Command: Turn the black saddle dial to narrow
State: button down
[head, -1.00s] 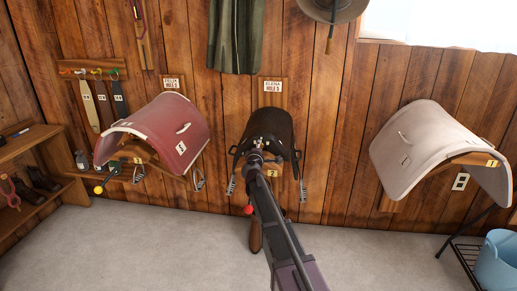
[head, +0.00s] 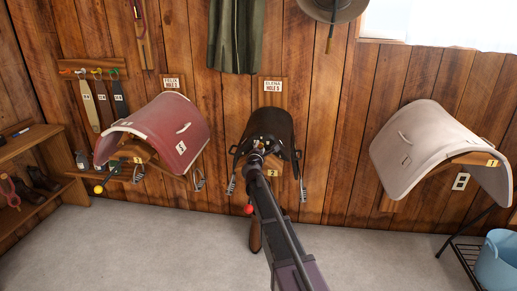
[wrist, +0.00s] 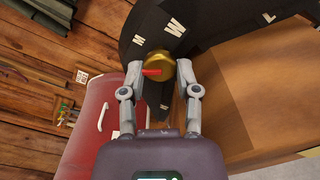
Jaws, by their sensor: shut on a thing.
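The black saddle (head: 268,126) sits on a wooden rack at the middle of the wall. In the wrist view its dark front (wrist: 210,25) fills the top and carries a round brass dial (wrist: 162,66) with a red pointer (wrist: 152,72). The pointer points left in the picture, below the white letter M. A W stands at the upper right of the dial, and a pale mark below it is too small to read. My gripper (wrist: 159,76) has one finger on each side of the dial and is shut on it. In the head view my arm hides the dial.
A red saddle (head: 160,130) hangs on a rack to the left and a cream saddle (head: 430,145) to the right. A low shelf (head: 30,145) stands at far left, a blue bucket (head: 497,262) at far right. The grey floor (head: 160,245) in front is clear.

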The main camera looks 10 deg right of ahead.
jog(key=shift+w, duration=0.1)
jog(key=shift+c, duration=1.8)
grip_release()
jog(key=shift+s, duration=0.2)
jog(key=v, duration=1.1)
jog(key=shift+s+a, duration=0.15)
jog(key=shift+s, duration=0.15)
